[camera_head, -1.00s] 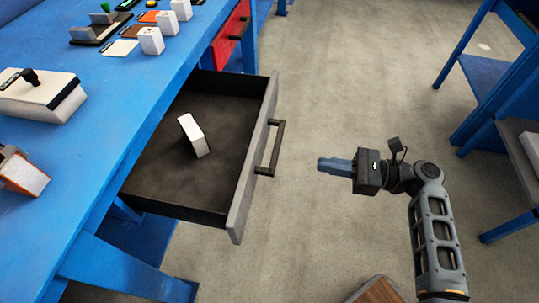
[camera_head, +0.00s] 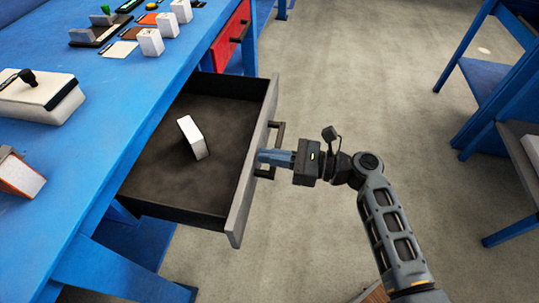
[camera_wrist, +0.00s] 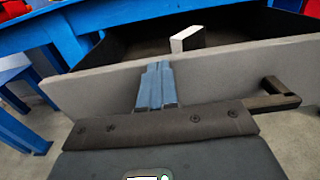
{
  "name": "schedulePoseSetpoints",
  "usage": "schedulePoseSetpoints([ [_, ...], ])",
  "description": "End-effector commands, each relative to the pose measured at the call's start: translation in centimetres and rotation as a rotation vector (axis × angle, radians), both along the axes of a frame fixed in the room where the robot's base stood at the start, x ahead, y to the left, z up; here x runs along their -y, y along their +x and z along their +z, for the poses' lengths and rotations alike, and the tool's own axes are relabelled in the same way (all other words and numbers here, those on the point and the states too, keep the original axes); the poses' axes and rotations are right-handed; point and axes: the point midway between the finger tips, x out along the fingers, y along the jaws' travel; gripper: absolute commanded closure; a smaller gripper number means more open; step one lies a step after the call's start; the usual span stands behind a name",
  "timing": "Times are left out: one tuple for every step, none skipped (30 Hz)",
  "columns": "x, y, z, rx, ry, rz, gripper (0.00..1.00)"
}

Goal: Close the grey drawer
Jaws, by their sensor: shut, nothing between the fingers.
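The grey drawer (camera_head: 240,201) stands pulled out from under the blue table, with a dark inside and a dark bar handle (camera_head: 278,133) on its front. A white block (camera_head: 193,137) stands inside it. My gripper (camera_head: 263,157) is shut and empty, its blue fingertips at the drawer front beside the handle. In the wrist view the fingers (camera_wrist: 156,85) lie against or just before the grey front panel (camera_wrist: 95,92), with the handle (camera_wrist: 272,95) to their right. I cannot tell for sure whether they touch the panel.
The blue table (camera_head: 140,95) carries white blocks, a white box with a black knob (camera_head: 40,95) and an orange-and-white block (camera_head: 20,177). A red drawer (camera_head: 230,38) is farther back. Another blue table frame (camera_head: 485,85) stands at right. The floor between is clear.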

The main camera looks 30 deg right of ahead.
Motion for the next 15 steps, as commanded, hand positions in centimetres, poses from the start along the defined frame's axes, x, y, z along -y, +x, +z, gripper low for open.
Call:
schedulePoseSetpoints([
  [-0.14,0.16,-0.02,0.0,0.0,0.0,1.0],
  [-0.18,0.22,-0.02,0.0,0.0,-0.001,1.0],
  [-0.23,0.27,-0.01,0.0,0.0,-0.001,1.0],
  [-0.24,0.28,-0.01,-0.001,-0.001,-0.001,1.0],
  [-0.24,0.3,-0.01,-0.001,-0.001,-0.002,1.0],
  [-0.24,0.3,-0.01,-0.001,-0.001,-0.002,1.0],
  [-0.23,0.29,-0.01,-0.001,-0.001,-0.002,1.0],
  [-0.23,0.29,-0.01,-0.001,-0.001,-0.001,1.0],
  [-0.23,0.29,0.0,-0.001,-0.001,-0.001,1.0],
  [-0.23,0.28,0.0,-0.001,-0.001,-0.001,1.0],
  [-0.23,0.28,0.0,-0.001,-0.001,-0.001,1.0],
  [-0.23,0.29,0.0,0.0,0.0,-0.001,1.0],
  [-0.25,0.3,0.0,0.0,0.0,-0.001,1.0],
  [-0.29,0.33,0.01,0.0,0.0,-0.001,1.0],
  [-0.38,0.42,0.02,0.0,0.0,-0.001,1.0],
])
